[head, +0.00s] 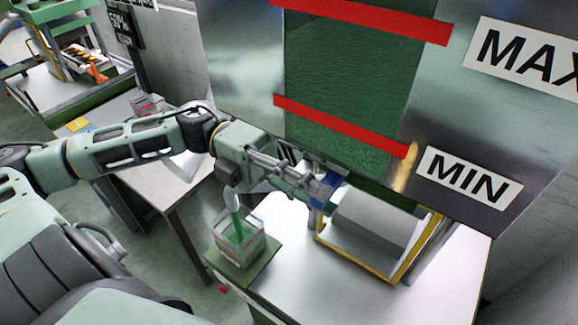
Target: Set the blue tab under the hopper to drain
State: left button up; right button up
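The hopper (245,60) is a large grey metal box with a window of green material (345,70). The blue tab (329,174) shows under its lower edge, partly hidden by my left gripper (325,187). The gripper's fingers are at the tab and overlap it in the picture. Whether they are closed on it is not clear. A pale spout (232,199) shows below the gripper's wrist, with a green stream (237,225) coming down from it into a clear box (240,243) with red lines. My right gripper is out of view.
The clear box stands on a green platform (262,262) beside a white table (300,290). A yellow-edged frame (360,258) with a grey block stands under the hopper. Another table (185,180) is behind my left arm. MAX and MIN labels (468,178) are on the hopper.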

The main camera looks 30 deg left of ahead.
pick_arm(q)
jog(key=a, duration=1.1)
jog(key=shift+w+a, duration=0.2)
jog(key=shift+a, duration=0.1)
